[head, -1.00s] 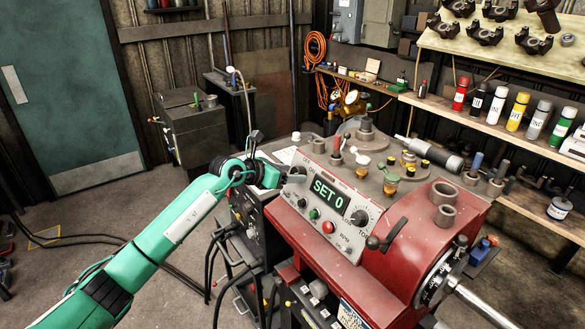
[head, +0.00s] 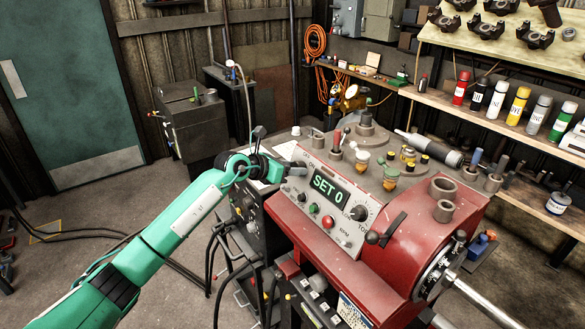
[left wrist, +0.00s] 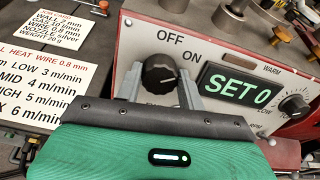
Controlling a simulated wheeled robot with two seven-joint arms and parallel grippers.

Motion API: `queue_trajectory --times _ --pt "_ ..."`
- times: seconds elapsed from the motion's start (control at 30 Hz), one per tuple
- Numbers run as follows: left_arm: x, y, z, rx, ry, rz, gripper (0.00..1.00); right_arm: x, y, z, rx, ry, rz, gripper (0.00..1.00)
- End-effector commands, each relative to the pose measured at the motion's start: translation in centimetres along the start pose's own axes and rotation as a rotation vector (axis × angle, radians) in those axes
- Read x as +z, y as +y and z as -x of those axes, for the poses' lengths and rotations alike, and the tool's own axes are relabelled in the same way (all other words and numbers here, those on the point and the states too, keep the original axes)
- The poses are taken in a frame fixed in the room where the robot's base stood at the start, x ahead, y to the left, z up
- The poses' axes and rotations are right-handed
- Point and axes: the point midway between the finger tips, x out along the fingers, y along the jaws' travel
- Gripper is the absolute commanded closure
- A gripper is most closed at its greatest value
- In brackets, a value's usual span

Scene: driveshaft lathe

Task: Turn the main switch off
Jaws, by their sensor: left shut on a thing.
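The main switch is a round black knob (left wrist: 163,76) on the pale front panel of the red machine. In the left wrist view, the words OFF and ON stand above it and to its upper right. A pale line shows on the knob's face, pointing roughly right. My left gripper (left wrist: 162,85) has one finger on each side of the knob and is shut on it. In the head view, my left gripper (head: 294,172) reaches the panel's upper left corner and mostly hides the knob. My right gripper is not in view.
The green display (head: 328,189) beside the knob reads SET 0. A second dial (head: 359,213), a red button (head: 327,221) and a green button (head: 313,208) share the panel. Jars (head: 361,160) and cups stand on the machine top. Printed sheets (left wrist: 40,85) lie left of the knob.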

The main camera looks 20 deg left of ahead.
Motion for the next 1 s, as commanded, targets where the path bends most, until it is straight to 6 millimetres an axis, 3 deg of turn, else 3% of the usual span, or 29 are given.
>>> queue_trajectory --times 0.47,1.0 --pt "0.2 0.0 0.1 0.006 0.003 0.337 0.84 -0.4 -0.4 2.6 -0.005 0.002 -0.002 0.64" --pt "0.3 0.0 0.2 0.015 0.003 0.818 0.84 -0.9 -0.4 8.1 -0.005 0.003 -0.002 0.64"
